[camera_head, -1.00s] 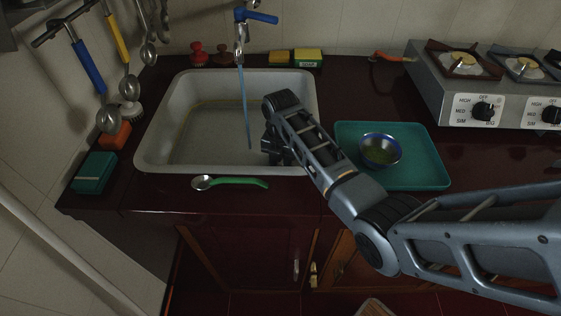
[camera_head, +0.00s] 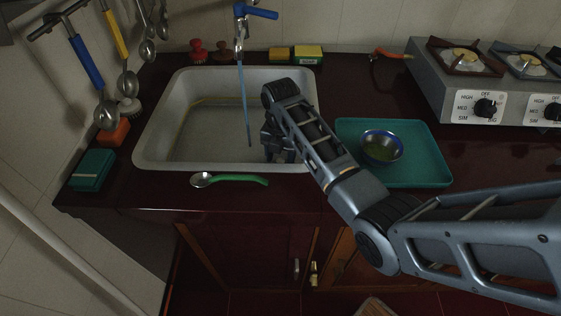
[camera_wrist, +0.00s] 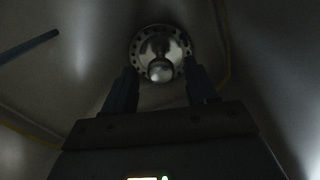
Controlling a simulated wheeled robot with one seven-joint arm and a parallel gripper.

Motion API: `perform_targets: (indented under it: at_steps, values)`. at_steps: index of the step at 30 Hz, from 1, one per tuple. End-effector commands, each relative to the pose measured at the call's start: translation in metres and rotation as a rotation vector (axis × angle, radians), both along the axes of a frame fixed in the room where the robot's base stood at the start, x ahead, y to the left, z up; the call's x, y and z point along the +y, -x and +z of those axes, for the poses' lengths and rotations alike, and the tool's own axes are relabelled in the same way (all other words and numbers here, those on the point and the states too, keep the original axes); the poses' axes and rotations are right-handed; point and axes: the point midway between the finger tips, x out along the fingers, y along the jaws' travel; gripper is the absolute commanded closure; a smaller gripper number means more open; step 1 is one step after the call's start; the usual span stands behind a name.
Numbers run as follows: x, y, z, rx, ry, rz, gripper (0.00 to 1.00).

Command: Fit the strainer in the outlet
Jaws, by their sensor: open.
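The strainer (camera_wrist: 160,50) shows in the wrist view as a round shiny metal disc with holes around its rim and a knob in its middle. It lies on the sink floor beyond my fingertips; I cannot tell if it sits fully in the outlet, and the outlet itself is not seen apart from it. My gripper (camera_head: 279,154) is inside the sink (camera_head: 166,118) near its right wall, pointing down. In the wrist view my gripper (camera_wrist: 160,68) is open and empty, a finger on either side below the disc. The strainer is hidden in the head view.
A thin blue stream or rod (camera_head: 244,100) hangs from the tap (camera_head: 240,35) left of my gripper. A green-handled spoon (camera_head: 235,179) lies at the sink's front edge.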

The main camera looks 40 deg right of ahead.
Motion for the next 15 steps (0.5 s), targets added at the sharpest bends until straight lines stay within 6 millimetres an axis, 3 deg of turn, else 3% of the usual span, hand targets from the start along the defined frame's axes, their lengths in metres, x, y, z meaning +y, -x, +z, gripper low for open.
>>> perform_targets:
  at_steps: [7, 15]
  values:
    - [0.003, -0.001, 0.041, -0.002, 0.001, 0.000, 0.43]
    - [0.003, 0.000, 0.056, 0.000, 0.000, 0.000, 0.43]
